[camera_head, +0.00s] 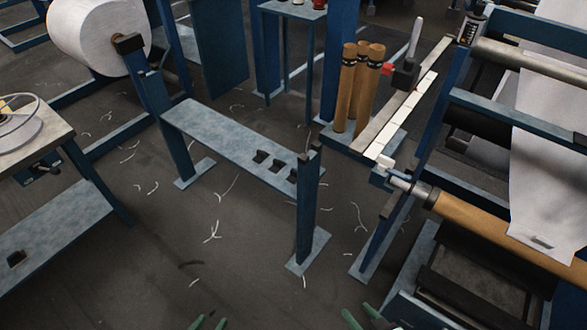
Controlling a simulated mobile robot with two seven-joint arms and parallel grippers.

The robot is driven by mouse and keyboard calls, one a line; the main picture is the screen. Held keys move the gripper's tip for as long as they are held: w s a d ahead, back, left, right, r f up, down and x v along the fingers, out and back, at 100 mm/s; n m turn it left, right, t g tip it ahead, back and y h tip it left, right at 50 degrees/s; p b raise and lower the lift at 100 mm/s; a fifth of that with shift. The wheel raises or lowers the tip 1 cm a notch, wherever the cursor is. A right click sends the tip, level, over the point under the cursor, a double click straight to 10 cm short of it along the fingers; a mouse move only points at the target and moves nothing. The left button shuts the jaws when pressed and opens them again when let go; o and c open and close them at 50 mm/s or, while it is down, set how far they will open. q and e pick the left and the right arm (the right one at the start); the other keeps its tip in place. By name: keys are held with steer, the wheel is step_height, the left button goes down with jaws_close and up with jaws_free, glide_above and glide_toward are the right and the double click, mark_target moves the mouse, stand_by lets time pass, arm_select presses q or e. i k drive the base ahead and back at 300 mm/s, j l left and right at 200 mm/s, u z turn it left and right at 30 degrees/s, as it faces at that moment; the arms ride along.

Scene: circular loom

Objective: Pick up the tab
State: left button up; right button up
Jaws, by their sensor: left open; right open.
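A row of white tabs (409,115) lies along a narrow grey rail (392,121) right of centre. A small white piece (386,162) sits at the rail's near end. I cannot tell which of these is the tab meant. My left gripper (210,322) shows only as green fingertips at the bottom edge, open, with a gap between them. My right gripper (362,314) shows as green fingertips at the bottom, right of centre, also open. Both are empty and far nearer to me than the tabs. The rest of both grippers is out of the picture.
Brown tubes (361,85) stand left of the rail, beside a dark tool (404,74) with a pale handle. A blue-legged bench (222,137) carries three small black pieces. A brown roller (480,222) and white sheet (545,160) are right. Floor between is open, with scattered threads.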

mark_target(292, 178)
steer(key=i+j+z, duration=0.1)
steer(key=j, duration=0.25)
steer(key=i+j+z, duration=0.25)
steer(key=i+j, duration=0.2)
steer(key=j, duration=0.25)
steer(key=i+j+z, duration=0.1)
steer(key=j, duration=0.25)
steer(key=i+j+z, duration=0.15)
steer(key=j, duration=0.25)
